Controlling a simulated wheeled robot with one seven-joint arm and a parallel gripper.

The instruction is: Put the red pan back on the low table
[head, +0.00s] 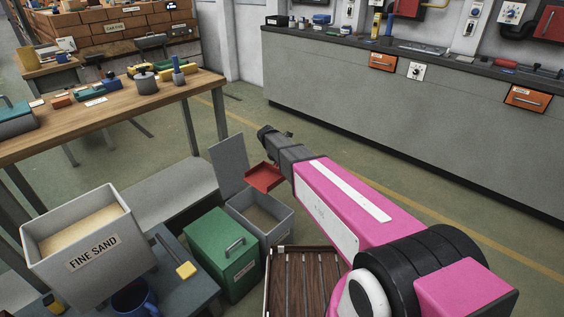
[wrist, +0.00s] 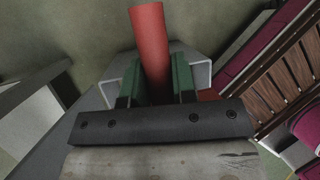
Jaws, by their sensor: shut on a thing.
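The red pan (head: 265,177) hangs in the air above an open grey bin in the head view, beside the end of my arm. My gripper (wrist: 155,85) is shut on a red round handle (wrist: 150,40) in the wrist view, with a green finger on each side. Its fingers are hidden in the head view. A low dark grey table (head: 196,292) stands at the lower left, bearing a box of fine sand (head: 98,262), a blue mug (head: 136,300) and a yellow-headed tool (head: 186,270).
The open grey bin (head: 284,230) stands below the pan, next to a green box (head: 205,262). A slatted wooden crate (head: 310,280) lies nearer. A grey slab (head: 170,195) lies under the wooden workbench (head: 120,105). Clear floor runs along the grey counter (head: 420,125).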

